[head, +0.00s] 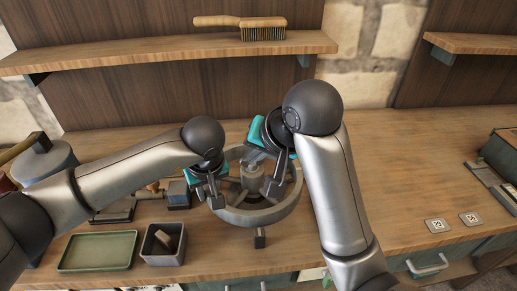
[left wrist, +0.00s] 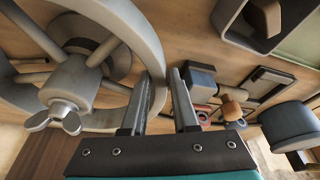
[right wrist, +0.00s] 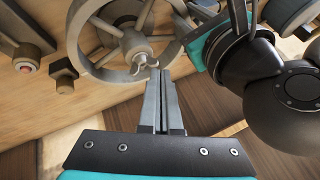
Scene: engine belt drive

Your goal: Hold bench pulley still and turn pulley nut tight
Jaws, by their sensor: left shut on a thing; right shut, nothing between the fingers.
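The bench pulley (head: 262,216) is a large grey spoked wheel at the middle of the bench; it also shows in the left wrist view (left wrist: 143,45) and right wrist view (right wrist: 77,40). The pulley nut (left wrist: 55,115) is a grey wing nut at the hub; its wings show in the right wrist view (right wrist: 144,62). My left gripper (head: 215,197) is shut on the pulley rim, with the rim between its fingers (left wrist: 160,80). My right gripper (head: 274,186) is shut and empty, its tips (right wrist: 159,74) close to the nut. I cannot tell whether they touch it.
A green tray (head: 98,268) and a grey open box (head: 148,258) sit at the front left. A small dark block (head: 260,238) is in front of the pulley. Two numbered tiles (head: 436,226) lie on the right. A brush (head: 240,24) lies on the shelf. The bench right of my right arm is mostly clear.

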